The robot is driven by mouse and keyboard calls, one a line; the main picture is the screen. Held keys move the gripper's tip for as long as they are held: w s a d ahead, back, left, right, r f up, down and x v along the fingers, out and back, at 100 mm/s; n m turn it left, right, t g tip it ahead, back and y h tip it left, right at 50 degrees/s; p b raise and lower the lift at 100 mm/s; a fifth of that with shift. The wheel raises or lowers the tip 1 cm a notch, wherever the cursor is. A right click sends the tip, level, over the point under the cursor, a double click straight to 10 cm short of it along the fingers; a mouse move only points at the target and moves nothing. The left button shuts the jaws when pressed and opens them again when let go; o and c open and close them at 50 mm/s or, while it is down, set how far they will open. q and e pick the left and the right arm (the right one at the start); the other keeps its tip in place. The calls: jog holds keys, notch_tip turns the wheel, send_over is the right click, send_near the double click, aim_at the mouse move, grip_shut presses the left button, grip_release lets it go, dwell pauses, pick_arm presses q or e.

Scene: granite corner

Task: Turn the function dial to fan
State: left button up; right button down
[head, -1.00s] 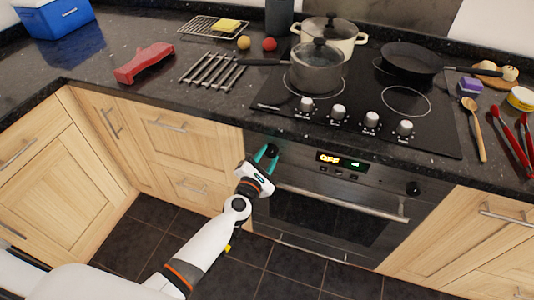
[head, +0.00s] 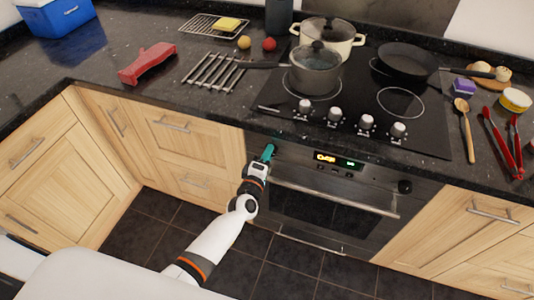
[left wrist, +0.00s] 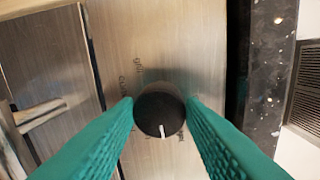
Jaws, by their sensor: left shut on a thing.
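The function dial (left wrist: 159,111) is a round black knob with a white pointer mark, on the oven's steel panel. In the left wrist view its mark points to the bottom of the picture, and small printed labels stand around it, only partly readable. My left gripper (left wrist: 160,108) has its green fingers on both sides of the dial, shut on it. In the head view the left gripper (head: 268,152) is at the left end of the oven panel (head: 300,160) and hides the dial. My right gripper is not in view.
A second black knob (head: 405,186) is at the panel's right end, past the lit display (head: 338,160). The oven handle (head: 335,199) runs below. The cooktop (head: 350,110) above carries several silver knobs, a grey saucepan (head: 315,72) and a black frying pan (head: 408,60).

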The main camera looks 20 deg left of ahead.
pick_arm(q)
jog(key=m+p, duration=0.1)
jog(key=m, duration=0.2)
jog(key=shift+d, duration=0.1)
jog(key=shift+m+y+p, duration=0.3)
jog(key=shift+m+p, duration=0.2)
jog(key=shift+m, duration=1.3)
jog(key=o, duration=1)
jog(key=s, duration=1.2)
jog(key=shift+r+b, duration=0.35)
jog(key=shift+f, duration=0.1)
